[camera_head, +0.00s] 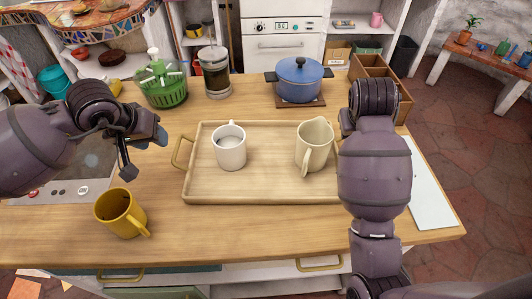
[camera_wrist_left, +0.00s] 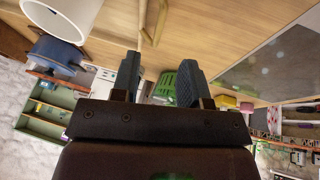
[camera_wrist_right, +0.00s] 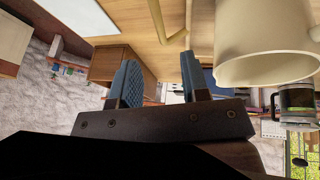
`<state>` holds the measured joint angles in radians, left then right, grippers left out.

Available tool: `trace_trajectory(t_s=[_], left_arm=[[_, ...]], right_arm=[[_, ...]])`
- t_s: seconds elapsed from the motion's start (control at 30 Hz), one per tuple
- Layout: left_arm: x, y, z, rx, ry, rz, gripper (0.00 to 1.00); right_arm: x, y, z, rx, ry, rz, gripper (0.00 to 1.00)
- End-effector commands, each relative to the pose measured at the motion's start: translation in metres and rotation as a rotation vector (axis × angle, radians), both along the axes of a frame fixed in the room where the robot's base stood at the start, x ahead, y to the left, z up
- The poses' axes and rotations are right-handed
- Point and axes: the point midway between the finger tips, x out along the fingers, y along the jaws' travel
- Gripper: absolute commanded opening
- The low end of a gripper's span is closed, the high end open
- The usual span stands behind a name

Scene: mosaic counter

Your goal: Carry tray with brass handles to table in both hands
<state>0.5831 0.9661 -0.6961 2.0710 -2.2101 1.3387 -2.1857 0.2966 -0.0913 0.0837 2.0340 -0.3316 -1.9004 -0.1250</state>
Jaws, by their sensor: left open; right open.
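A wooden tray (camera_head: 262,188) lies on the counter, carrying a white mug (camera_head: 230,147) and a cream pitcher (camera_head: 314,145). Its left brass handle (camera_head: 181,152) shows; the right handle is hidden behind my right arm in the head view. My left gripper (camera_head: 143,150) is open and empty, left of the left handle and apart from it. In the left wrist view that handle (camera_wrist_left: 143,22) is beyond the fingers. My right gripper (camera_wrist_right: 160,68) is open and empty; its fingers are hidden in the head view. The right handle (camera_wrist_right: 159,22) shows just beyond its fingertips.
A yellow mug (camera_head: 121,213) stands front left of the tray. Behind are a green salad spinner (camera_head: 162,82), a French press (camera_head: 215,72), a blue pot (camera_head: 299,79) and a wooden box (camera_head: 382,72). A side table (camera_head: 490,55) stands at far right.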

Motion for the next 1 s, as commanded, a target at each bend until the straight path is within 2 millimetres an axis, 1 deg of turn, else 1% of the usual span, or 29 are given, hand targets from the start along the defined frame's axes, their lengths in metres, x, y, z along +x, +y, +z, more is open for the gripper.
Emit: trace_trajectory(t_s=[0.27, 0.43, 0.57, 0.8, 1.0], left_arm=[[0.0, 0.0, -0.001, 0.0, 0.0, 0.0, 0.41], [0.004, -0.002, -0.009, -0.001, 0.001, 0.002, 0.41], [0.009, -0.006, -0.025, -0.002, 0.004, 0.002, 0.41], [0.024, -0.014, -0.059, -0.003, 0.004, 0.001, 0.41], [0.033, -0.019, -0.083, -0.001, 0.003, 0.002, 0.41]], right_arm=[[0.0, 0.0, 0.0, 0.0, 0.0, 0.0, 0.42], [0.004, -0.002, -0.009, 0.0, 0.002, 0.0, 0.42], [0.009, -0.006, -0.025, -0.001, 0.004, 0.0, 0.42], [0.023, -0.013, -0.06, 0.0, 0.005, 0.0, 0.42], [0.033, -0.019, -0.083, -0.001, 0.002, -0.001, 0.42]])
